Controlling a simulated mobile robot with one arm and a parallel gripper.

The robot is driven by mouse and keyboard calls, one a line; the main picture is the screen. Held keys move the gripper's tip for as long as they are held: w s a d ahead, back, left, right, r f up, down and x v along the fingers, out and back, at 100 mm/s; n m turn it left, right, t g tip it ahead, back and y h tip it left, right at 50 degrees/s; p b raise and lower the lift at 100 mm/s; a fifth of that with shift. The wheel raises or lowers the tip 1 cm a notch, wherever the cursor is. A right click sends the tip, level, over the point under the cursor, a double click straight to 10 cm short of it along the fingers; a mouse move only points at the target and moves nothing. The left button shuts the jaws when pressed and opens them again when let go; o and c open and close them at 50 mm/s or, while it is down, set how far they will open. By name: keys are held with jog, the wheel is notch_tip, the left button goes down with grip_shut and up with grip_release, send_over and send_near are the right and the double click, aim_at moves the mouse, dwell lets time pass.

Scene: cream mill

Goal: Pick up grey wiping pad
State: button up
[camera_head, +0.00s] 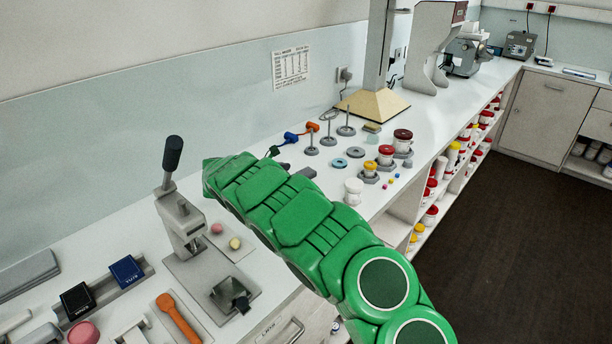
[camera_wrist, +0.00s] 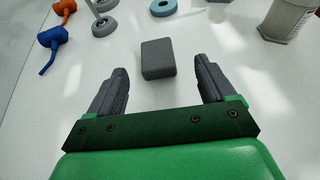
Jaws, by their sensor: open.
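The grey wiping pad (camera_wrist: 158,59) is a small dark grey block lying on the white worktop. In the wrist view it lies straight ahead of my gripper (camera_wrist: 160,72), near the middle line between the two fingers. The fingers are spread wide and nothing is between them; the pad appears beyond or below their tips, with no visible contact. In the head view a small grey block (camera_head: 306,172), which looks like the same pad, shows just past my green arm. My fingers are hidden or unclear in that view.
A lever press (camera_head: 183,222) stands left of my arm. Worktop around the pad is clear.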

jog(key=shift+a+f, duration=0.35)
jog(key=shift+f, duration=0.15)
jog(key=shift+x, duration=2.45)
jog(key=c, duration=1.1)
